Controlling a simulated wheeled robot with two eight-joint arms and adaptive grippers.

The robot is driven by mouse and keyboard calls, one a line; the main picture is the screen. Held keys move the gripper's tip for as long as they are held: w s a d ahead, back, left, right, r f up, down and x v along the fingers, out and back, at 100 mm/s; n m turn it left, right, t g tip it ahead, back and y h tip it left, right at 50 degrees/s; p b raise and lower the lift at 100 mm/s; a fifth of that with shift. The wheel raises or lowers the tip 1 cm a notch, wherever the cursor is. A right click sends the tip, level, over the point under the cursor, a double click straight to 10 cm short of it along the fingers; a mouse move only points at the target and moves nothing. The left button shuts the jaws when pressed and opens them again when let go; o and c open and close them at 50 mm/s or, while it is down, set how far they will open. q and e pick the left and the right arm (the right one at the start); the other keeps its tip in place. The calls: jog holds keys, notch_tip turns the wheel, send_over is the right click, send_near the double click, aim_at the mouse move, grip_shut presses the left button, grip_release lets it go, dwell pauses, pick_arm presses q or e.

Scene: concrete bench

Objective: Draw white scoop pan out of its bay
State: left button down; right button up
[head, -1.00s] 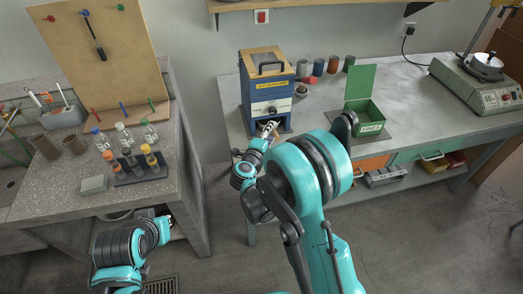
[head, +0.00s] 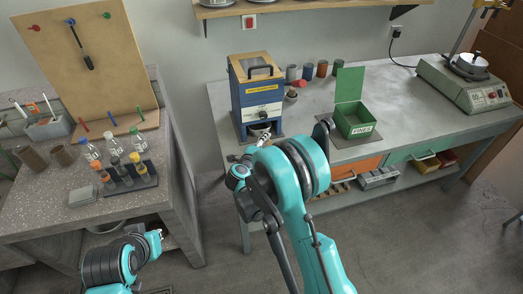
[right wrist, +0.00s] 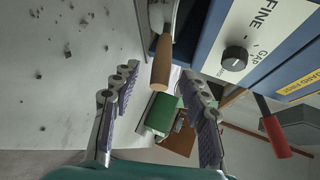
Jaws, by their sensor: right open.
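The white scoop pan (head: 260,129) sits low in the bay at the foot of the blue machine (head: 256,95). In the right wrist view its wooden handle (right wrist: 162,62) points toward my right gripper (right wrist: 158,82), with only a bit of the pale pan at the top edge. My right gripper also shows in the head view (head: 262,139), just in front of the bay. It is open; the handle's end is between or just beyond its fingertips, not clasped. My left gripper (head: 155,240) is low on the left, away from the machine; its jaws are too small to read.
A green open box (head: 356,122) stands right of the machine, with several cylinders (head: 307,71) behind. A hot plate (head: 463,84) is at the far right. The left bench holds a bottle rack (head: 128,180). The bench front between machine and green box is clear.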

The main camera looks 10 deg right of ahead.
pick_arm(q)
jog(key=shift+f+b, duration=0.3)
jog(key=shift+f, duration=0.1)
pick_arm(e)
jog(key=shift+x, duration=1.4)
grip_shut()
jog(key=shift+s, duration=0.1)
